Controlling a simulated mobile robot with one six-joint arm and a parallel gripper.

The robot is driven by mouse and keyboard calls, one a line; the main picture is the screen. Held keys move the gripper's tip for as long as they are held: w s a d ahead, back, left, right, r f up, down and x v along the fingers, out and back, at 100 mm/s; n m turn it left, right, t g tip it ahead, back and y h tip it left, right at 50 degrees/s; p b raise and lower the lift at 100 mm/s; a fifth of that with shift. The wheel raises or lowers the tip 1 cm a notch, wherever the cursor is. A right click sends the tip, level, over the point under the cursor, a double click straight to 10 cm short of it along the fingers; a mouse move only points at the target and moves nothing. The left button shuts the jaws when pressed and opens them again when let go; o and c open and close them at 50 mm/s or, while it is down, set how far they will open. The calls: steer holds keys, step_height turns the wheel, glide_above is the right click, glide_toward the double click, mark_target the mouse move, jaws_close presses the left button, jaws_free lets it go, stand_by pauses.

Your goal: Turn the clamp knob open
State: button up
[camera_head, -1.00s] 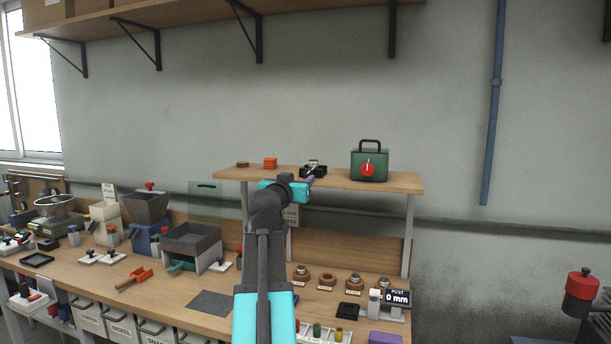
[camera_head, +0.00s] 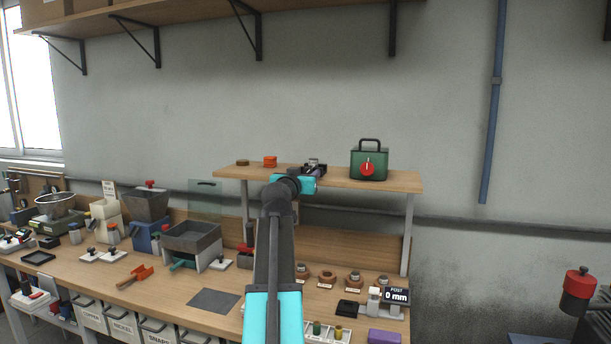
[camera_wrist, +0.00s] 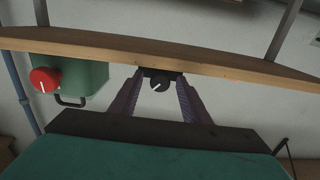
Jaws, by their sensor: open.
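A small black device with a round black knob (camera_wrist: 160,85) sits at the edge of the raised wooden shelf (camera_head: 335,176). The knob carries a pale pointer mark. I take it for the clamp knob. In the head view the device (camera_head: 316,163) is partly hidden behind my gripper (camera_head: 314,176). The wrist view is upside down. There my gripper (camera_wrist: 160,79) is open, with one purple finger on each side of the knob. I cannot tell whether either finger touches it.
A green box (camera_head: 369,166) with a red knob and a handle stands to the right on the shelf. Orange pieces (camera_head: 270,161) and a brown disc (camera_head: 242,162) lie to the left. The bench below (camera_head: 170,300) holds hoppers, scoops and small parts.

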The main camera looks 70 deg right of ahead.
steer(key=c, duration=1)
steer(key=shift+c, duration=0.2)
steer(key=shift+n, duration=0.7)
steer(key=o, duration=1)
steer(key=shift+o, duration=0.2)
steer(key=shift+a, duration=0.15)
steer(key=a+b, duration=0.2)
steer(key=a, duration=1.1)
steer(key=shift+s+a, duration=0.25)
steer(key=shift+s, duration=0.2)
